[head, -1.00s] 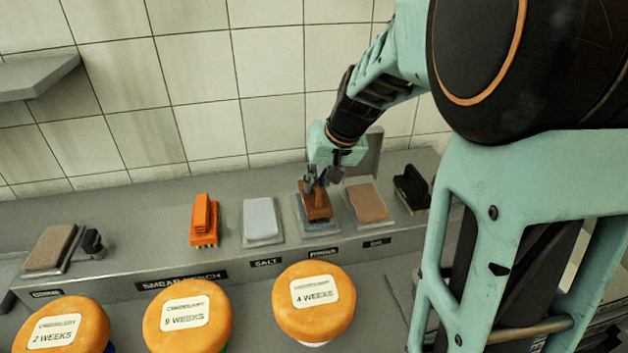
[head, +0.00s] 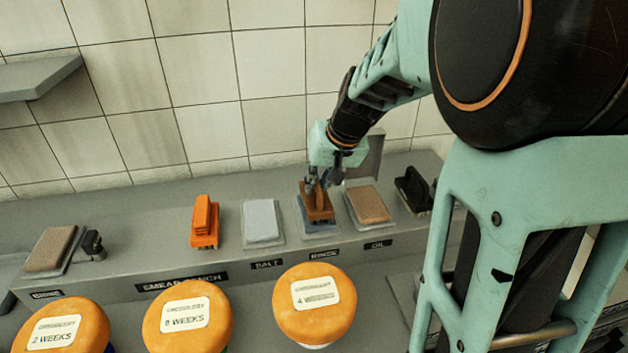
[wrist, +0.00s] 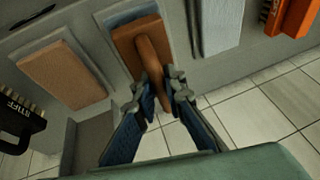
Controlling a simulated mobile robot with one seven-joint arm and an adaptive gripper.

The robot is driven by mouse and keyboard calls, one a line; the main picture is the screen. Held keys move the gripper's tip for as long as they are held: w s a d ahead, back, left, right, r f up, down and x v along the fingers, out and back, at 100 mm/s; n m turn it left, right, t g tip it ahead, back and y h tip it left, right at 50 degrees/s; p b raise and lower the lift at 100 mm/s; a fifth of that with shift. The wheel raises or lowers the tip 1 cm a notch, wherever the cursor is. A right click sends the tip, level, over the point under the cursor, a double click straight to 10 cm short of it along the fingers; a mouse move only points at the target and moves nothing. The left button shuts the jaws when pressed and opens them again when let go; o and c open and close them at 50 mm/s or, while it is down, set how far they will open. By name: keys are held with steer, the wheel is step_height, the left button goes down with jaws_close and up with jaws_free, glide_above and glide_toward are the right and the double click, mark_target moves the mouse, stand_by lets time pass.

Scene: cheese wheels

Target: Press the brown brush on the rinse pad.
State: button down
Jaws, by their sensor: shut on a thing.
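The brown brush (head: 317,213) has a flat block and an upright handle. My gripper (head: 319,184) is shut on the handle from above. The wrist view shows the brush block (wrist: 131,38) beyond the fingers of my gripper (wrist: 164,88), which close around its handle. The blue-grey rinse pad (head: 318,229) lies directly under the brush, behind the RINSE label, and its front edge shows. A strip of the pad also shows in the wrist view (wrist: 118,14). The brush covers most of the pad; whether its bristles touch it I cannot tell.
The pale salt pad (head: 261,220) lies left of the rinse pad and the brown oil pad (head: 368,204) right. A black brush (head: 412,188) stands farther right, an orange brush (head: 204,222) to the left. Several cheese wheels (head: 314,325) stand in front. A tiled wall is behind.

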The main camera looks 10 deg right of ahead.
steer(key=shift+r+p, duration=2.35)
steer(key=shift+r, duration=1.15)
steer(key=shift+a, duration=0.1)
